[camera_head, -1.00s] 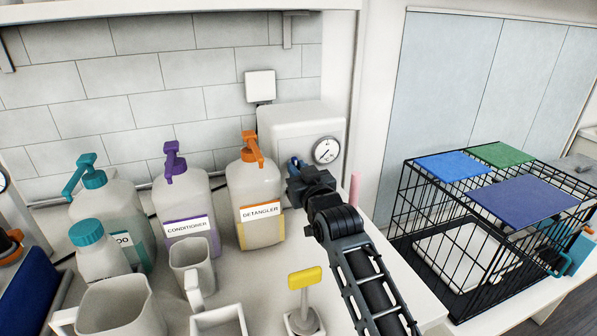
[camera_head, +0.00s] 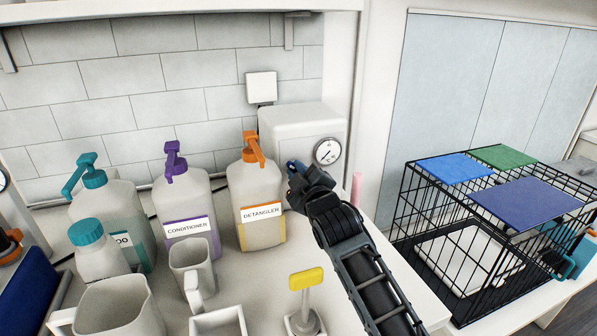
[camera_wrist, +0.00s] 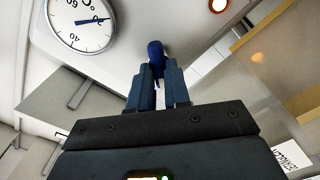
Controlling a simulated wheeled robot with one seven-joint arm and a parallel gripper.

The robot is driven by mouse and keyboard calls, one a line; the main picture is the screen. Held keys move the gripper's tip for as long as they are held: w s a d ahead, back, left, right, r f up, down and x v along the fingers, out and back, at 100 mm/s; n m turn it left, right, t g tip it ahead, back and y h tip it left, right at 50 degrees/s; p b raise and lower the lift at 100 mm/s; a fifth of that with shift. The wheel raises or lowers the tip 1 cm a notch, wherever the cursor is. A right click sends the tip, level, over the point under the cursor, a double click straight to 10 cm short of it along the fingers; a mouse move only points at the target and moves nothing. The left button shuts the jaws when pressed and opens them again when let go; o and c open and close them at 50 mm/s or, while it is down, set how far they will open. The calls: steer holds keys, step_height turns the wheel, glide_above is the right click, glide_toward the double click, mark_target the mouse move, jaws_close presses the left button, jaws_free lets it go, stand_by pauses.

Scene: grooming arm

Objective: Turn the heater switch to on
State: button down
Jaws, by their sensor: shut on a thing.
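The heater is a white box (camera_head: 300,120) with a round dial gauge (camera_head: 327,151) on its front, standing against the tiled wall. Its blue switch knob (camera_wrist: 156,50) shows in the wrist view, below and right of the gauge (camera_wrist: 81,20). My gripper (camera_wrist: 159,72) has its two fingers around the blue knob, shut on it. In the head view my gripper (camera_head: 296,172) reaches the heater's front at lower left, and the wrist hides most of the knob. A small round orange-lit lamp (camera_wrist: 218,5) shows on the heater face in the wrist view.
An orange-topped detangler bottle (camera_head: 255,195) stands close left of my gripper. A conditioner bottle (camera_head: 184,205) is farther left. A yellow-topped stand (camera_head: 305,280) is in front, a pink stick (camera_head: 355,187) to the right. A wire cage (camera_head: 490,230) stands at the right.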

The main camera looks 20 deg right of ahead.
steer(key=shift+n, duration=0.8)
steer(key=shift+f, duration=0.1)
steer(key=c, duration=1.1)
jaws_free()
steer(key=s, duration=0.7)
steer(key=shift+s, duration=0.4)
steer(key=shift+s, duration=0.1)
